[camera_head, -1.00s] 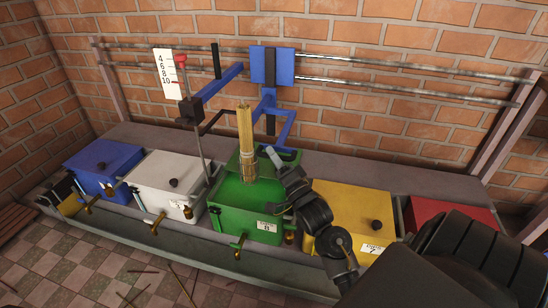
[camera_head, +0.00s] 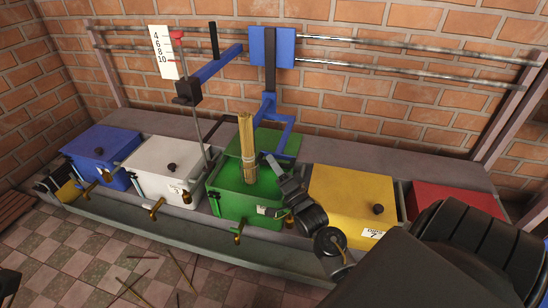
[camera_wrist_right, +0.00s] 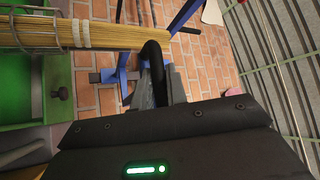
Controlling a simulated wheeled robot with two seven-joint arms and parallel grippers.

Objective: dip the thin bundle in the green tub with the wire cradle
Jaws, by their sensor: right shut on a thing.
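The thin bundle (camera_head: 248,135) of tan sticks stands nearly upright at the green tub (camera_head: 225,205), with white bands showing in the right wrist view (camera_wrist_right: 110,35). The wire cradle (camera_wrist_right: 35,30) surrounds its lower part. The lower end appears against the tub's dark green opening; I cannot tell whether it is inside or above the contents. The tub's green lid (camera_head: 255,145) is raised at the back. My right gripper (camera_head: 268,163) is beside the bundle, shut on the cradle's black hooked handle (camera_wrist_right: 154,60).
A blue tub (camera_head: 100,150) and a white tub (camera_head: 165,165) stand left; a yellow tub (camera_head: 350,205) and a red tub (camera_head: 455,195) stand right. A blue bracket (camera_head: 270,60) on wall rails and a numbered scale (camera_head: 163,50) are behind. Loose sticks (camera_head: 180,265) lie on the floor.

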